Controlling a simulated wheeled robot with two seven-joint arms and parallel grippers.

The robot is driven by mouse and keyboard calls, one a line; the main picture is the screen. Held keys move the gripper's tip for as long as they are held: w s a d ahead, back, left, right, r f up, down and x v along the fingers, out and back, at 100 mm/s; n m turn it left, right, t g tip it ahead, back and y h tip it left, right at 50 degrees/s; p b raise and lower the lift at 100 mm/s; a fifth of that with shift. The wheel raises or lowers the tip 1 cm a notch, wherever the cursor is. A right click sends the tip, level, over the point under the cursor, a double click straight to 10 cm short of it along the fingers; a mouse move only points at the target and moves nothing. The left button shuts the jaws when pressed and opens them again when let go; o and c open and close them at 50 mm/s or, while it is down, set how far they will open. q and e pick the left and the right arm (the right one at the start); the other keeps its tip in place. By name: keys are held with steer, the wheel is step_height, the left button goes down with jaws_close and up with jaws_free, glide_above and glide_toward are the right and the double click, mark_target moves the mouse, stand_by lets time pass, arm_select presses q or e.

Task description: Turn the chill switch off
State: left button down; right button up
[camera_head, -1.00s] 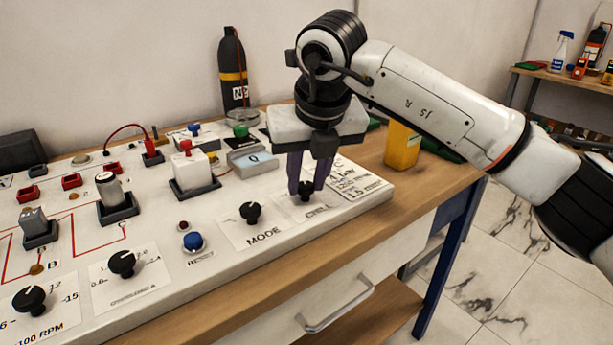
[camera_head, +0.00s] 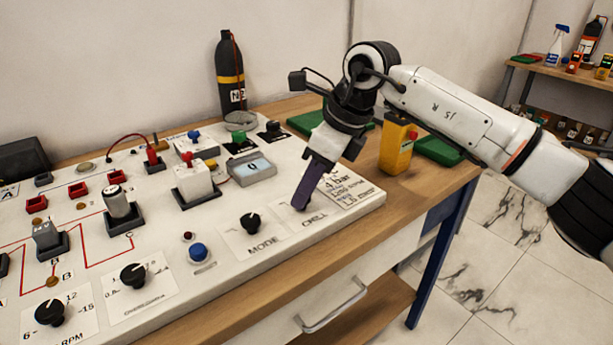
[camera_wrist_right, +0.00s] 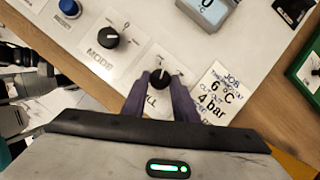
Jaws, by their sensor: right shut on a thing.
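The chill switch (camera_wrist_right: 160,78) is a small black rotary knob on a white plate. It shows between my right fingertips in the right wrist view, with a light pointer mark. In the head view my purple fingers hide the knob, and the CHILL label (camera_head: 315,217) shows just beside them. My right gripper (camera_head: 302,202) is shut on the knob, reaching down to the panel from the upper right, with one finger hiding the other in the head view. My left gripper is not in view.
The MODE knob (camera_head: 250,222) is close by on the left, with a blue button (camera_head: 198,252) beyond it. A printed job card (camera_head: 350,188) lies right of the chill plate. A display box (camera_head: 252,171) and a yellow device (camera_head: 397,145) stand behind.

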steer(key=shift+w+r+n+g+p, duration=0.1)
steer(key=shift+r+n+g+p, duration=0.15)
steer(key=shift+n+p, duration=0.55)
steer(key=shift+f+n+g, duration=0.1)
steer(key=shift+n+g, duration=0.15)
steer(key=shift+n, duration=0.25)
steer(key=o, duration=1.1)
steer(key=shift+f, duration=0.1)
steer(key=shift+c, duration=0.2)
steer(key=v, duration=1)
steer(key=shift+d, duration=0.2)
